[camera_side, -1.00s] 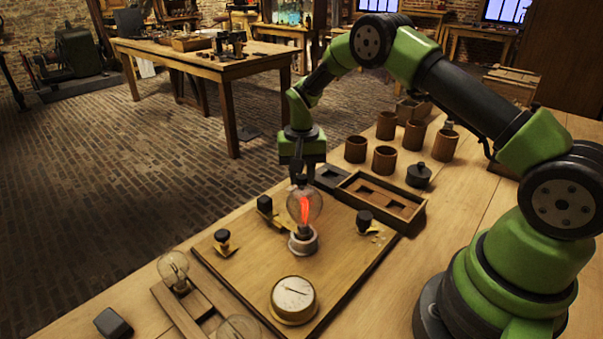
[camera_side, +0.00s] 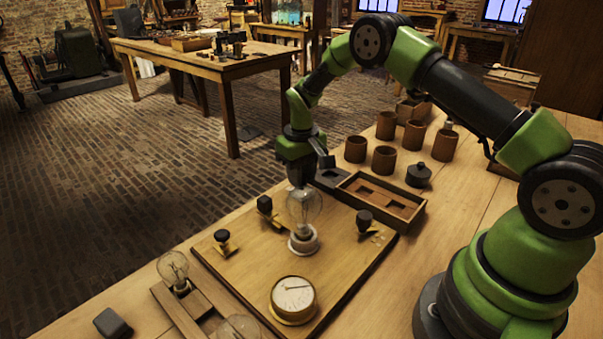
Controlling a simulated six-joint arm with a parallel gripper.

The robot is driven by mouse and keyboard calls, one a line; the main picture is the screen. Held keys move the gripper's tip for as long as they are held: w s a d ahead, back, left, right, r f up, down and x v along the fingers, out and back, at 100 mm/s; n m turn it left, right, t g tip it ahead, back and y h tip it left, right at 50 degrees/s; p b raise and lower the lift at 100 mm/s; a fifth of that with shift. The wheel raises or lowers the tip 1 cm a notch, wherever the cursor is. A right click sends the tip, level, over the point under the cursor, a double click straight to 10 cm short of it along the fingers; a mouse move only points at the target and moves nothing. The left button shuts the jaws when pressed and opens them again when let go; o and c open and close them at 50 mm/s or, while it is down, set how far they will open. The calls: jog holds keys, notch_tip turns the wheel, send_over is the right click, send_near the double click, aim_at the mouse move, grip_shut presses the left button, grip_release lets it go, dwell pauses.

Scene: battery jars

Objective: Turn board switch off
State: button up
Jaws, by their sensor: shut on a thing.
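A wooden board (camera_side: 255,268) lies on the bench with a clear bulb (camera_side: 304,208) upright in a white socket near its middle. The bulb is dark. A round brass-rimmed gauge (camera_side: 293,297) sits on the near part of the board. Black knobs on brass pieces stand at the left (camera_side: 222,237), far left (camera_side: 264,204) and right (camera_side: 364,219).
A wooden tray (camera_side: 418,219) with compartments stands right behind the board, with several brown jars (camera_side: 384,159) and a black lidded pot (camera_side: 419,175) beyond. Spare bulbs (camera_side: 173,268) and a dark block (camera_side: 112,322) are at the front left.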

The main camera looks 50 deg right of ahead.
dwell(0.3)
jog(key=o, duration=0.9)
jog(key=shift+o, duration=0.2)
notch_tip(320, 180, up, 9)
jog(key=shift+r, duration=0.45)
